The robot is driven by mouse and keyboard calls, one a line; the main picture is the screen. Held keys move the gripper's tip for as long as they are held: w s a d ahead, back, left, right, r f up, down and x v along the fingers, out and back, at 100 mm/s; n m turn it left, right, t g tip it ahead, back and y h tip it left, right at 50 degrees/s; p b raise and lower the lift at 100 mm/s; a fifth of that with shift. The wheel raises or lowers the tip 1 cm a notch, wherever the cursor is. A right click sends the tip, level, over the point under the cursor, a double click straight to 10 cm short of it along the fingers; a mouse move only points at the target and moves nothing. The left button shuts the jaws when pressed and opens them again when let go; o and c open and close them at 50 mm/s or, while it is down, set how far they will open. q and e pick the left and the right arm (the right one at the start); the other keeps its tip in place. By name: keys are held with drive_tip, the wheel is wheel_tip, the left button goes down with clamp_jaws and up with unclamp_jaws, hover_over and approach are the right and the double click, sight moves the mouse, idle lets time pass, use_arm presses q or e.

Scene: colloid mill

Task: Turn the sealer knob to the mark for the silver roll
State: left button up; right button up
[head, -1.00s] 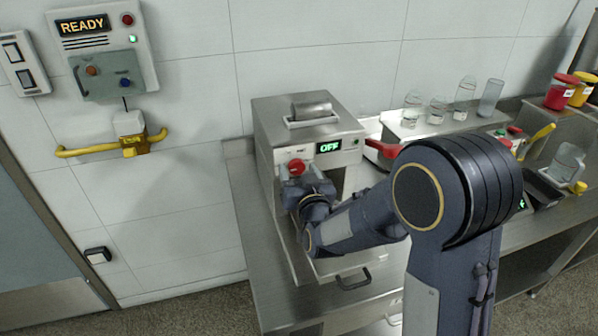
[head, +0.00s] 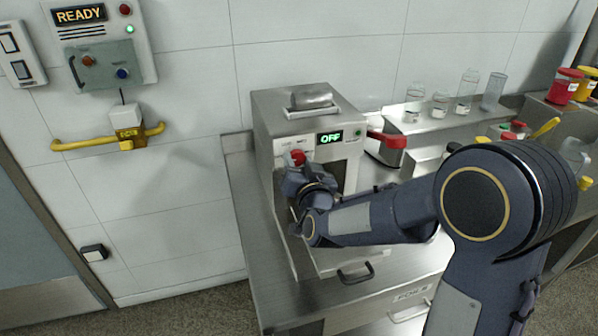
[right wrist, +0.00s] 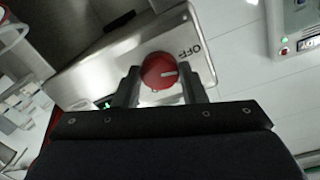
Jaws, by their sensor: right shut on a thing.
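The sealer (head: 310,110) is a grey metal box on the steel bench, with a silver roll (head: 311,100) on its top. Its display (head: 330,137) reads OFF in green. The red knob (head: 298,157) is on its front face at the left. My right gripper (right wrist: 161,84) is shut on the knob, with one finger on each side. In the right wrist view the knob's white pointer line (right wrist: 169,73) aims right, a little below the printed OFF (right wrist: 188,50). Other marks around the knob are hidden or too small to read. My left gripper is out of view.
Clear jars (head: 440,104) and red and yellow containers (head: 566,86) stand on the bench to the right. A wall panel (head: 100,45) reading READY and a yellow handle (head: 130,140) are on the left wall.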

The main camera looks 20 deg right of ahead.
drive_tip(key=m+b, duration=0.8)
drive_tip(key=shift+d+f+b, duration=0.1)
drive_tip(key=shift+f+b, duration=0.1)
drive_tip(key=shift+b, duration=0.2)
drive_tip(key=m+b, duration=0.3)
drive_tip(key=shift+y, duration=0.4)
drive_tip(key=m+b, duration=0.3)
drive_tip(key=m, duration=0.1)
drive_tip(key=shift+m, duration=0.4)
drive_tip(key=m+b, duration=0.2)
drive_tip(key=m, duration=0.2)
drive_tip(key=shift+r+y+b, duration=0.1)
drive_tip(key=shift+y+b, duration=0.3)
drive_tip(key=shift+m, duration=0.3)
drive_tip(key=o, duration=1)
drive_tip(key=shift+c, duration=0.2)
drive_tip(key=shift+r, duration=0.1)
